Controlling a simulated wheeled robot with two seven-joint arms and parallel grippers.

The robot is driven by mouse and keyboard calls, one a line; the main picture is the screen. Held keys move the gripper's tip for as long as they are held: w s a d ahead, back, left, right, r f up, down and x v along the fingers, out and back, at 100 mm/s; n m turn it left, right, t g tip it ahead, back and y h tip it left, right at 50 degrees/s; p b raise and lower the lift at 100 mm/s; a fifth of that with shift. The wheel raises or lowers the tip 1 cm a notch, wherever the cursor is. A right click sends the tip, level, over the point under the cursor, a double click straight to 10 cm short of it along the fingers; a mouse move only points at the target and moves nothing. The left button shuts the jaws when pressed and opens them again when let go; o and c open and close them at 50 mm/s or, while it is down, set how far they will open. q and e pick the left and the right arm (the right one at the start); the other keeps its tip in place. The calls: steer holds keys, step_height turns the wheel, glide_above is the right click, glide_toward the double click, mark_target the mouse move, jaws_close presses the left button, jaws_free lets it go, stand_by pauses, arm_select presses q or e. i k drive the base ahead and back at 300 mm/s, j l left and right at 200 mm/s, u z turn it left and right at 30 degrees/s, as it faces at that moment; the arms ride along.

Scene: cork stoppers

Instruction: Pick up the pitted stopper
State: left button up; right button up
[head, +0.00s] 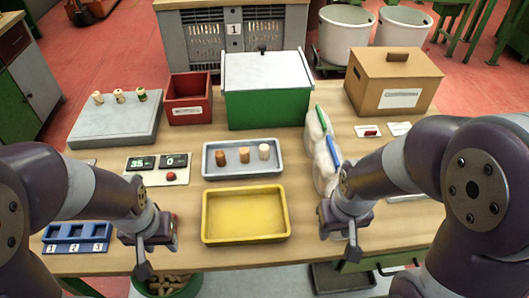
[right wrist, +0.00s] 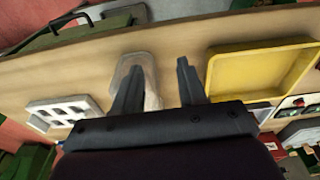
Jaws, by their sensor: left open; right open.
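Three cork stoppers stand upright in a grey tray (head: 278,171) in the head view. They are a dark brown one (head: 221,159), an orange-brown one (head: 244,155) and a pale one (head: 264,152). They are too small for me to tell which is pitted. Three more stoppers (head: 118,95) sit on a grey slab at the back left. My left gripper (head: 143,262) is open near the front edge, left of the yellow tray. My right gripper (head: 350,250) is open near the front edge, right of it. Its spread, empty fingers show in the right wrist view (right wrist: 158,82).
A yellow tray (head: 245,239) lies in front of the grey one. Behind stand a green box with white lid (head: 265,100), a red bin (head: 188,111) and a cardboard box (head: 392,84). Bagged items (head: 322,150) stand right of the grey tray. A blue numbered holder (head: 77,237) is front left.

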mark_target(244, 151)
steer(key=j+z, duration=0.1)
steer(key=z, duration=0.4)
steer(key=j+z, duration=0.1)
steer(key=z, duration=0.9)
steer(key=k+j+z, duration=0.1)
steer(key=z, duration=0.35)
steer(key=k+j+z, duration=0.15)
steer(key=k+j, duration=0.3)
